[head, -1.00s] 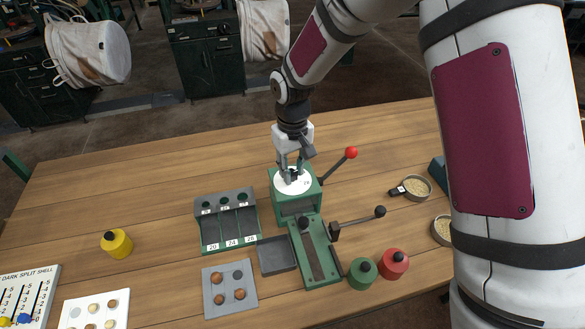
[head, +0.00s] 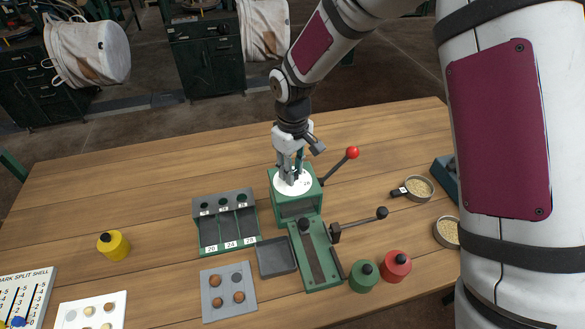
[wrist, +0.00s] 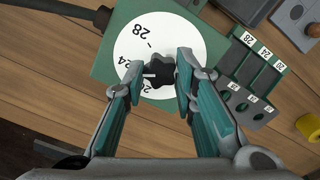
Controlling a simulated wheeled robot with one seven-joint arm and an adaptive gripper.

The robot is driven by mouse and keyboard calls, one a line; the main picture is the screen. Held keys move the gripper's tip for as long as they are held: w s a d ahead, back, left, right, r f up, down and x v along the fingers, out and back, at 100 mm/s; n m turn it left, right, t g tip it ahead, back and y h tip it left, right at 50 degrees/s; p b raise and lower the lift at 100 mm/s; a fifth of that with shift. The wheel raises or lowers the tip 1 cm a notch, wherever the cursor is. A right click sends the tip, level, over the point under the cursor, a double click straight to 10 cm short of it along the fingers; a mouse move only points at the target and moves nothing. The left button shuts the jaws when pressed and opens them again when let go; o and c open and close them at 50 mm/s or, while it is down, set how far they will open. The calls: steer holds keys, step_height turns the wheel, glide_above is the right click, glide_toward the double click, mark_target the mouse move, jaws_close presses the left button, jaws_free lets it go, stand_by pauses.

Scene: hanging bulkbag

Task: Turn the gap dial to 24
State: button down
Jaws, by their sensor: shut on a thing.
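The gap dial is a white disc (head: 280,187) on top of the green machine (head: 298,205), and it also shows in the wrist view (wrist: 184,36). Black numbers 28, 24 and 20 are printed around it. A dark lobed knob (wrist: 158,73) stands at its centre. My gripper (head: 291,179) points down over the dial, its two fingers on opposite sides of the knob and shut on it, as the wrist view also shows (wrist: 162,72). I cannot tell which number the dial is set to; the fingers cover part of the disc and 20 is partly hidden.
A red-knobbed lever (head: 352,153) rises right of the dial. A crank handle (head: 381,213) sticks out at the front right. A labelled sorting rack (head: 225,208) stands to the left. Green (head: 363,276) and red (head: 397,266) pots stand in front. The table's left middle is mostly clear.

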steer(key=c, duration=1.3)
jaws_free()
steer(key=shift+r, duration=0.1)
step_height(320, 180, up, 12)
steer(key=s+d+r+m+t, duration=0.4)
steer(key=s+d+r+m, duration=0.2)
steer(key=s+d+r, duration=1)
steer(key=s+d+f+m+t, duration=0.1)
steer(key=s+d+f+m, duration=0.1)
steer(key=s, duration=0.6)
steer(key=shift+s+d+m, duration=0.2)
steer(key=shift+d+m, duration=0.4)
steer(key=shift+d, duration=0.5)
